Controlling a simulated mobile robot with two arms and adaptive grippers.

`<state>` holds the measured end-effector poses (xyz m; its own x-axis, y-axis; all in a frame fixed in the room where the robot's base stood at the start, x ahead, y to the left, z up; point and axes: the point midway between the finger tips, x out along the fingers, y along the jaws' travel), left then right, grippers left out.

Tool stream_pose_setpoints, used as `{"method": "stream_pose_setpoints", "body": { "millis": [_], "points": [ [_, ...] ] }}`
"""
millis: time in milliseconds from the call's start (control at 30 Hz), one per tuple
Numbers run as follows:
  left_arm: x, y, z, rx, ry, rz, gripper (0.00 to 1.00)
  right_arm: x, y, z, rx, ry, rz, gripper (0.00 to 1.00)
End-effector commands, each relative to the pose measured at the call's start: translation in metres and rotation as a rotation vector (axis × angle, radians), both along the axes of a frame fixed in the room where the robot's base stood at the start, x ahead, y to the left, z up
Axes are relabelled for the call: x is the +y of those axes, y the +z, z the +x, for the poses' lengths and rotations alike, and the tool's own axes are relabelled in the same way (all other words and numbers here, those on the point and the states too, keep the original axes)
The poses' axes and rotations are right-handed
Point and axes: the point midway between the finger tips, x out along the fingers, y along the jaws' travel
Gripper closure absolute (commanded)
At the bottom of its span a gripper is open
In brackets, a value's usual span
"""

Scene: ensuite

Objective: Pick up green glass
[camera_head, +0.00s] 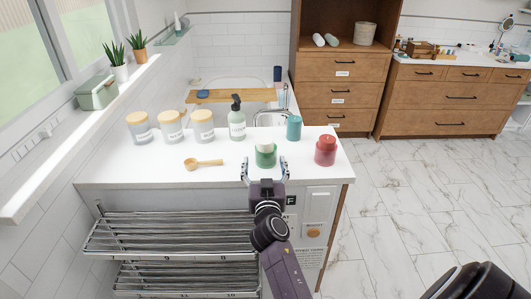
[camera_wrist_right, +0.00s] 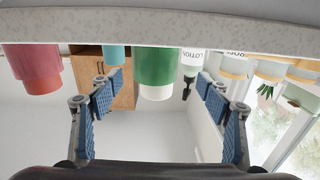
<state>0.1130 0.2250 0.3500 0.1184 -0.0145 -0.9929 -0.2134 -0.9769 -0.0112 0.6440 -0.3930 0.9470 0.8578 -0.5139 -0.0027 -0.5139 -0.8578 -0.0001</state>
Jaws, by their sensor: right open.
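The green glass (camera_head: 265,157), with a pale top, stands upright near the front edge of the white counter. In the right wrist view, which is upside down, the green glass (camera_wrist_right: 158,65) appears between the two blue-padded fingers. My right gripper (camera_head: 265,169) is open, its fingertips to the left and right of the glass's near side. In the wrist view my right gripper (camera_wrist_right: 160,88) is empty, with a gap on each side of the glass. I cannot tell how deep the glass sits between the fingertips. My left gripper is not in view.
A red jar (camera_head: 325,150) stands to the right of the glass and a teal cup (camera_head: 294,128) behind it. A lotion bottle (camera_head: 237,122), several lidded jars (camera_head: 171,128) and a wooden spoon (camera_head: 203,163) are to the left. A wire rack (camera_head: 170,235) lies below the counter.

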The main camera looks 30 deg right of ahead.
Motion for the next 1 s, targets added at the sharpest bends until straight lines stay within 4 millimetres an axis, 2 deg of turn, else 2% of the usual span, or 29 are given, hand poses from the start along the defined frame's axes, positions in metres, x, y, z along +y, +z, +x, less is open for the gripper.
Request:
{"method": "stream_pose_setpoints", "body": {
  "millis": [200, 333, 467, 600, 733, 867, 1000],
  "points": [
    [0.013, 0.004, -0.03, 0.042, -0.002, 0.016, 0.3, -0.014, 0.001, 0.018, 0.001, -0.001, -0.001, 0.29],
    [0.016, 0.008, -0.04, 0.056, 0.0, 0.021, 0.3, -0.025, 0.0, 0.03, 0.001, -0.001, -0.002, 0.29],
    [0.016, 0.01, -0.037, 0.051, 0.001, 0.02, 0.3, -0.036, -0.002, 0.045, 0.0, -0.001, -0.001, 0.29],
    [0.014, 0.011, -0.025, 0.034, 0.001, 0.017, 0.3, -0.042, -0.003, 0.054, 0.001, -0.001, -0.001, 0.29],
    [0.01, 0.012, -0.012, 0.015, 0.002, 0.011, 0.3, -0.043, -0.004, 0.056, 0.001, -0.001, 0.001, 0.29],
    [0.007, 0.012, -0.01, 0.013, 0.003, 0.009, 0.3, -0.043, -0.004, 0.056, 0.0, -0.001, 0.0, 0.29],
    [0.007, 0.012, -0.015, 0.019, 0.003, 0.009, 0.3, -0.043, -0.004, 0.056, 0.0, -0.001, 0.0, 0.44]
  ]
}}
